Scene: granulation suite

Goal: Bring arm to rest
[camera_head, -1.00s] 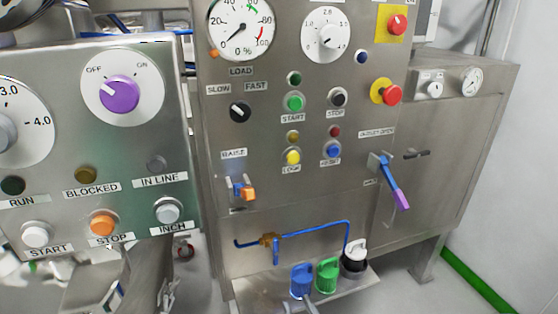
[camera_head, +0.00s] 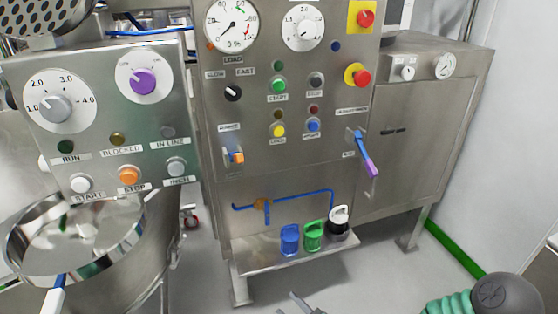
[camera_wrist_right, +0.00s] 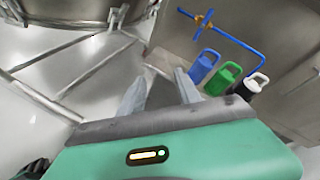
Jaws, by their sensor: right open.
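My right gripper (camera_head: 299,302) shows at the bottom edge of the head view, its grey fingers partly cut off. It is in front of and below the low shelf, over the floor. In the right wrist view my right gripper (camera_wrist_right: 158,80) has its two fingers apart with nothing between them. The fingers point toward the floor and the foot of the steel cabinet. Part of my green and dark right arm is at the bottom right of the head view. My left gripper is not in view.
A steel cabinet (camera_head: 290,182) carries dials, buttons and handles. Blue (camera_head: 290,240), green (camera_head: 313,236) and black-and-white (camera_head: 339,221) containers stand on its low shelf (camera_head: 295,258). A control box (camera_head: 108,108) and a round steel vessel (camera_head: 150,245) are at left. Floor is clear right of the shelf.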

